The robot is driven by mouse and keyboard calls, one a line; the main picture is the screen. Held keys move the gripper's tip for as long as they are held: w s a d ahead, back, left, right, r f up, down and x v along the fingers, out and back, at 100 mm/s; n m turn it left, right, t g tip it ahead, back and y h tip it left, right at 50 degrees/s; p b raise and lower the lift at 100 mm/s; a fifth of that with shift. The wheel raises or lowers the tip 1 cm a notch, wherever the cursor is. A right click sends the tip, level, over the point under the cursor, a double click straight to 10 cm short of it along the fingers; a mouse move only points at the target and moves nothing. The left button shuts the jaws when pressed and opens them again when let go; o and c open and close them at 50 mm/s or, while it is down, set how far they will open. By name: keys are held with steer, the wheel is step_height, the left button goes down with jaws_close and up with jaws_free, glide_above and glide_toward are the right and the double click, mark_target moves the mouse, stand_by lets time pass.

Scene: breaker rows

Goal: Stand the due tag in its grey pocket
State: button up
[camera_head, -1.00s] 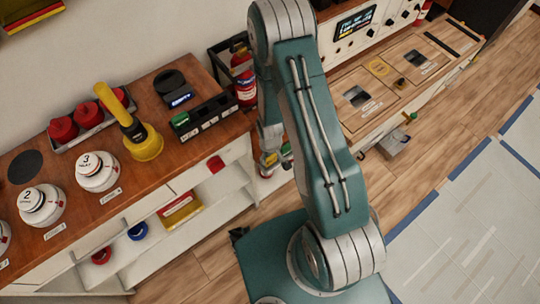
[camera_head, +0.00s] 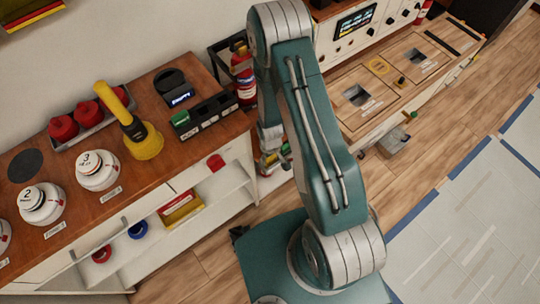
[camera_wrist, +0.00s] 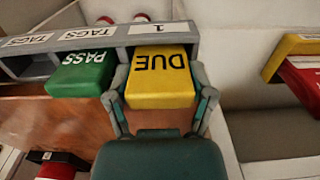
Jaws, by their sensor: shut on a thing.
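The yellow DUE tag (camera_wrist: 160,88) is between the two fingers of my gripper (camera_wrist: 160,95), which is shut on it in the wrist view. Its lettering appears upside down. Its far end meets the right-hand cell of the grey rack (camera_wrist: 22,65), under a label reading 1. I cannot tell how deep it sits in that cell. The green PASS tag (camera_wrist: 82,72) stands in the neighbouring cell to the left, close to my left finger. In the head view my arm hides most of the gripper and rack.
In the wrist view a yellow and red object (camera_wrist: 298,62) is at the right. In the head view, a bench with a yellow-handled tool (camera_head: 140,138), white jars (camera_head: 97,170) and a dark rack (camera_head: 208,116) stands to the left. A wooden console (camera_head: 385,85) is behind right.

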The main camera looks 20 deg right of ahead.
steer(key=shift+f, duration=0.55)
steer(key=o, duration=0.9)
steer(key=shift+c, duration=0.2)
step_height(320, 180, up, 12)
steer(key=shift+f, duration=0.1)
stand_by(0.5)
